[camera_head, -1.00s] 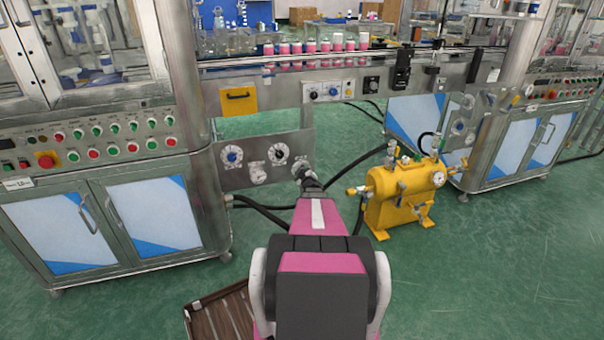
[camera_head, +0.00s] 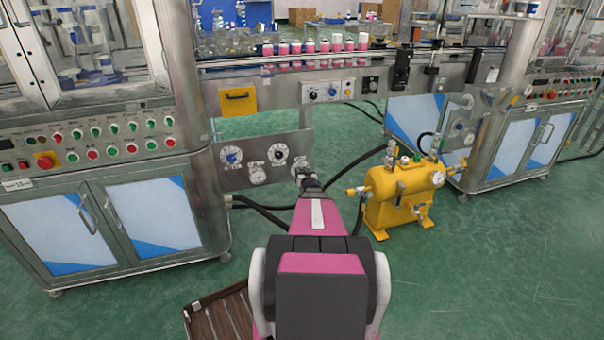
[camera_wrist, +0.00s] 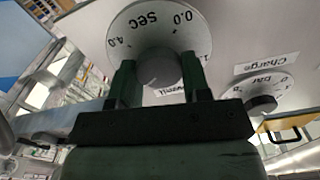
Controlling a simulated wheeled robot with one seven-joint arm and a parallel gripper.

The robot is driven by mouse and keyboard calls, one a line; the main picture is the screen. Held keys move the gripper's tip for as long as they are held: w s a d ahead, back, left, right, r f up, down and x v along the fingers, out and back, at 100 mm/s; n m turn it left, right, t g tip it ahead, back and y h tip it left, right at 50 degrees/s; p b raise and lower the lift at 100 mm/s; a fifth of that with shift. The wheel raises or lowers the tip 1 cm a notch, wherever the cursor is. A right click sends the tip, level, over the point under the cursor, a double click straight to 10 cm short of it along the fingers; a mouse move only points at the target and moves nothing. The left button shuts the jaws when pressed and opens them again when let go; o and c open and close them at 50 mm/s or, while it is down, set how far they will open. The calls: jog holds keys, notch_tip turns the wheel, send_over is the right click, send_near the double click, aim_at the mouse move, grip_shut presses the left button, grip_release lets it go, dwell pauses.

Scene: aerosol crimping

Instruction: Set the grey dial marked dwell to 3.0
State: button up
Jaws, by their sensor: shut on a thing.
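The grey dial (camera_wrist: 160,68) fills the top middle of the wrist view, with a white round scale (camera_wrist: 135,30) marked sec, 0.0 and 4.0. My gripper (camera_wrist: 160,82) is shut on the knob, one dark green finger on each side of it. The fingers and knob hide much of the scale, and I cannot read the setting. A label under the scale is partly hidden. In the head view my gripper (camera_head: 304,180) is at the right end of the lower metal panel (camera_head: 240,183), and its end covers part of the dial's white plate (camera_head: 300,166).
A black-knobbed dial marked Charge, bar (camera_wrist: 262,104) is close beside my gripper. The lower panel also holds a blue dial (camera_head: 231,156) and a pale dial (camera_head: 258,175). A yellow tank (camera_head: 402,195) stands right of my arm, with black hoses (camera_head: 350,165) nearby.

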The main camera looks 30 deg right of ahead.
jog(key=shift+m, duration=0.5)
jog(key=o, duration=0.9)
jog(key=shift+s, duration=0.1)
jog(key=v, duration=1)
jog(key=shift+s+a, duration=0.15)
jog(key=shift+s, duration=0.1)
